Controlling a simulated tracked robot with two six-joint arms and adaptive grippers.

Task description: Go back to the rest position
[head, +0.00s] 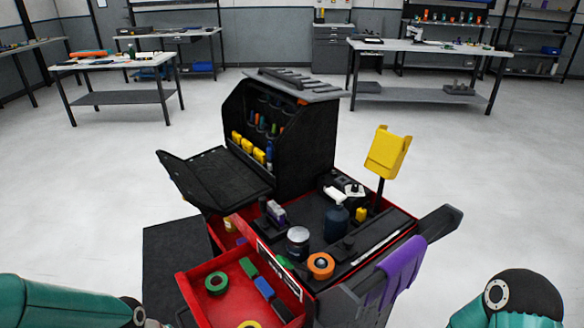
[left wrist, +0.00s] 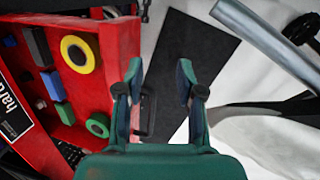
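My left arm comes in at the lower left of the head view, and its gripper is below the frame there. In the left wrist view my left gripper (left wrist: 160,85) is open and empty, with its two green fingers apart above the floor and a black mat (left wrist: 195,50). The red drawer (left wrist: 118,45) of the cart is just left of the fingers in that view. My right arm shows only as a green and black link at the lower right of the head view, and its gripper is out of the picture.
The red and black cart (head: 290,215) stands in front of me. Its open drawer (head: 190,285) holds tape rolls and blocks. A yellow holder (head: 388,152) rises at its right, and a purple cloth (head: 403,265) hangs on its side. Workbenches (head: 430,46) stand far back; open floor lies between.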

